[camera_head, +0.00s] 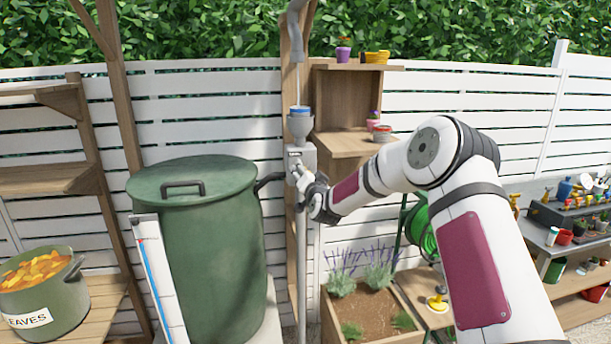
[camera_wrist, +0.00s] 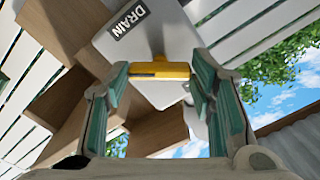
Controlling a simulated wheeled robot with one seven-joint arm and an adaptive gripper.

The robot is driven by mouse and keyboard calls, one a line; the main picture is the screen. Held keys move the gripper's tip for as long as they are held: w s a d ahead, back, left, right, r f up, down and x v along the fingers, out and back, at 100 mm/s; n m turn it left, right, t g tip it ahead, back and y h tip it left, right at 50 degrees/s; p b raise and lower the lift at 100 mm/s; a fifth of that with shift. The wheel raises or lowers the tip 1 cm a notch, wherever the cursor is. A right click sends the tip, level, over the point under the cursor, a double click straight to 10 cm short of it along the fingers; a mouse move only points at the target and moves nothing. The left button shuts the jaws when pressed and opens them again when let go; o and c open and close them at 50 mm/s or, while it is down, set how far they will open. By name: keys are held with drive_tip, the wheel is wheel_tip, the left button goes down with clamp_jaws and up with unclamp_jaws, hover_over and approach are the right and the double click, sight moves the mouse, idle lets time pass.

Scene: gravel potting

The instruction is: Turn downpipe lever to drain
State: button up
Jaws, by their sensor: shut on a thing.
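The grey downpipe diverter box (camera_head: 301,158) is on the pipe just right of the green rain barrel (camera_head: 208,245). My gripper (camera_head: 304,178) is at the front of this box and covers part of it. In the wrist view, the box (camera_wrist: 178,38) fills the top middle and bears a dark DRAIN label (camera_wrist: 128,19). The yellow lever (camera_wrist: 160,70) sticks out from the box and lies crosswise between the teal finger pads of my gripper, which is shut on it. In the head view the lever is hidden or too small to make out.
A dark hose (camera_head: 268,179) links the barrel and the box. A wooden shelf unit (camera_head: 345,100) with small pots stands behind, right of the pipe. A lavender planter (camera_head: 372,310) is below my arm. A leaf pot (camera_head: 45,283) is far left, a potting bench (camera_head: 560,240) far right.

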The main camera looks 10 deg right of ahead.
drive_tip(key=m, duration=1)
drive_tip(key=shift+m, duration=0.3)
idle(0.4)
drive_tip(key=o, duration=1.2)
drive_tip(key=shift+c, duration=0.2)
drive_tip(key=s, duration=1.2)
